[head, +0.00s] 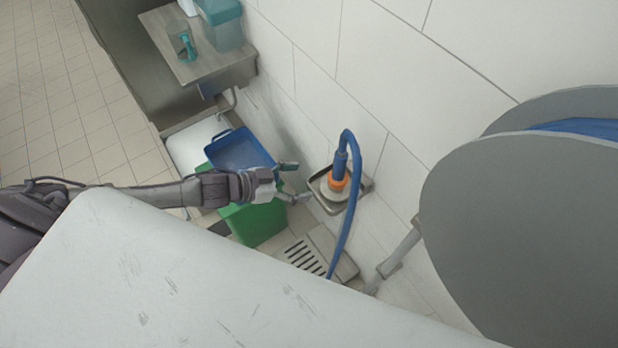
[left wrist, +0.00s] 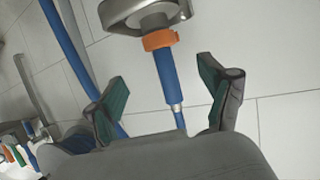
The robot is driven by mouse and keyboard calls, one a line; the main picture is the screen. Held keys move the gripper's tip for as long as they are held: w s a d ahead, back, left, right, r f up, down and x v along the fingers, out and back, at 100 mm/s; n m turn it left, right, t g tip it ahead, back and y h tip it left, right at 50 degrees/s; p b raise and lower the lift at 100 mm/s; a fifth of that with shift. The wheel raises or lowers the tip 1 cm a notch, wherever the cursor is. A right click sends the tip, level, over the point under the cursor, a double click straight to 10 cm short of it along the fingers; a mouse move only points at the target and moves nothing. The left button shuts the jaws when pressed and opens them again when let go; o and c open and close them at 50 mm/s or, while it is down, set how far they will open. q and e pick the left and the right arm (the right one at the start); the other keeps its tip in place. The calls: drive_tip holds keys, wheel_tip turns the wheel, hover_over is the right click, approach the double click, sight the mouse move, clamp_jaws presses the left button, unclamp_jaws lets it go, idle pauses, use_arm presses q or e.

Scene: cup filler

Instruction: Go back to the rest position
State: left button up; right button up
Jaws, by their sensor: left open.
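My left gripper (head: 287,181) is open and empty in the head view, its arm reaching in from the left. Its two fingers point toward a wall holder (head: 357,186) that carries a blue hose nozzle (head: 341,162) with an orange ring. The fingertips are apart from the nozzle. In the left wrist view the open gripper (left wrist: 165,98) shows green finger pads. The nozzle's blue handle (left wrist: 168,75) appears between and beyond the fingers, below the metal holder (left wrist: 145,14). My right gripper is not in view.
A large grey hose reel (head: 520,215) is on the wall at right. A floor drain (head: 303,254) lies below.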

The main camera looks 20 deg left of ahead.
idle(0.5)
use_arm(q)
drive_tip(key=w+a+f+n+t+y, duration=0.1)
drive_tip(key=a+f+n+y, duration=0.35)
drive_tip(key=f, duration=1.05)
drive_tip(key=s+a+f+g+y, duration=0.25)
drive_tip(key=s+a+f, duration=0.3)
drive_tip(key=f, duration=0.35)
drive_tip(key=s+d+f+g+y, duration=0.1)
drive_tip(key=s+f, duration=0.4)
drive_tip(key=s, duration=0.5)
drive_tip(key=s+d+f+n+g+y, duration=0.1)
drive_tip(key=s+f, duration=0.4)
drive_tip(key=s, duration=0.6)
drive_tip(key=s+d+f+n+g+b, duration=0.1)
drive_tip(key=s+d+f+g, duration=0.2)
drive_tip(key=s, duration=0.8)
wheel_tip(320, 180, down, 2)
drive_tip(key=shift+d+f+g+y, duration=0.1)
drive_tip(key=shift+d+g+y, duration=0.25)
drive_tip(key=shift+g, duration=0.5)
